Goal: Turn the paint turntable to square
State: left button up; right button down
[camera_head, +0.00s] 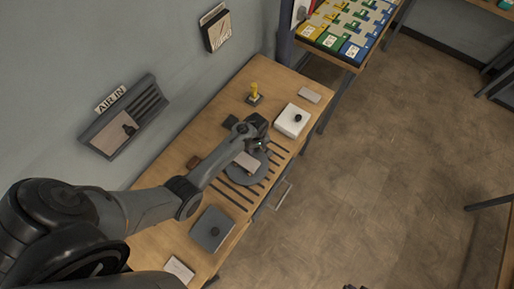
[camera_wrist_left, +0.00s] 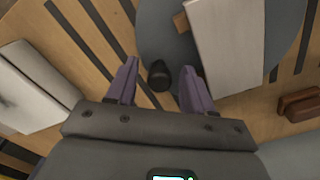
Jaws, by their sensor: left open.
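The paint turntable (camera_head: 240,175) is a blue-grey disc on the wooden bench, partly hidden by my left arm. A pale grey rectangular block (camera_head: 247,161) lies on it. In the left wrist view the disc (camera_wrist_left: 278,45) fills the upper right, with the pale block (camera_wrist_left: 226,45) across it at a slight tilt. A dark round knob (camera_wrist_left: 160,75) stands at the disc's near edge. My left gripper (camera_head: 262,146) is over the disc's far side. In the wrist view its open fingers (camera_wrist_left: 158,88) stand on either side of the knob; contact is not visible. My right gripper is not visible.
A white box (camera_head: 291,121) with a black knob sits right of the gripper. A yellow-topped piece (camera_head: 254,93) stands behind it. A grey square plate (camera_head: 212,230) lies on the near bench. Dark slots surround the disc. A small brown block (camera_head: 193,162) lies near the wall.

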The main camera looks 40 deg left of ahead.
pick_arm(q)
jog(key=shift+f, duration=0.2)
grip_shut()
dwell(0.3)
